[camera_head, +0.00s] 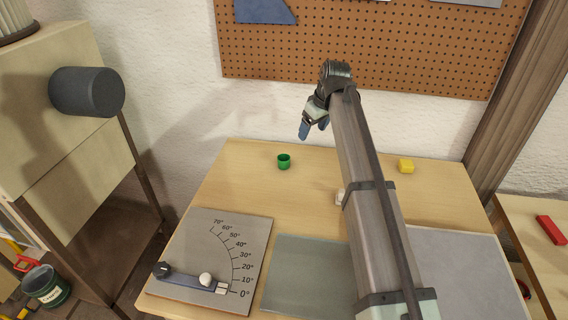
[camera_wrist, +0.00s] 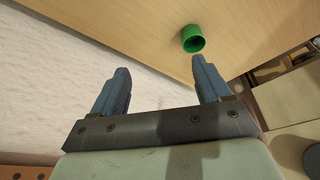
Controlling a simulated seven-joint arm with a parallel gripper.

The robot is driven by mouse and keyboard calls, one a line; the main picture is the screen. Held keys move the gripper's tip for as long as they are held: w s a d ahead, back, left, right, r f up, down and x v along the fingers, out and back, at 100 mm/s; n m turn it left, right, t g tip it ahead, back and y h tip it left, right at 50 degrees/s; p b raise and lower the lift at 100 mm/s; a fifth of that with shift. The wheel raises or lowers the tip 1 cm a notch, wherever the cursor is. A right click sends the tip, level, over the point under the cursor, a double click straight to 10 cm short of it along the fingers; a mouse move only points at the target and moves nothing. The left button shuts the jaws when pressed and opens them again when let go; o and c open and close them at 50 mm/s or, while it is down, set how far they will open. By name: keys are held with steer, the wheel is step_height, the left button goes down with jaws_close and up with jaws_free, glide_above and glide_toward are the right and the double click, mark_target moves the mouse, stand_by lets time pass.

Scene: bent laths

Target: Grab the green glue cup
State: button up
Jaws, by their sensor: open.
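The green glue cup (camera_head: 284,161) stands upright on the wooden table, near its back edge and left of my arm. It also shows in the wrist view (camera_wrist: 193,39), beyond the tip of the right-hand finger and apart from it. My gripper (camera_head: 314,128) hangs above the back of the table, up and to the right of the cup. In the wrist view its two blue fingers (camera_wrist: 158,75) are spread wide with nothing between them.
A yellow block (camera_head: 406,166) sits at the back right of the table (camera_head: 240,190). A white object (camera_head: 339,197) is partly hidden by my arm. An angle-scale board (camera_head: 210,262) lies front left, beside a grey-green mat (camera_head: 308,275). A pegboard (camera_head: 370,45) hangs behind.

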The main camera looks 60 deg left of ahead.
steer(key=n, duration=0.1)
glide_toward(284, 157)
steer(key=f, duration=0.1)
steer(key=s+f, duration=0.1)
steer(key=f, duration=0.1)
steer(key=shift+s+a, duration=0.1)
steer(key=shift+s, duration=0.1)
steer(key=shift+x, duration=2.75)
steer(key=shift+w, duration=0.1)
steer(key=shift+c, duration=0.2)
steer(key=c, duration=1)
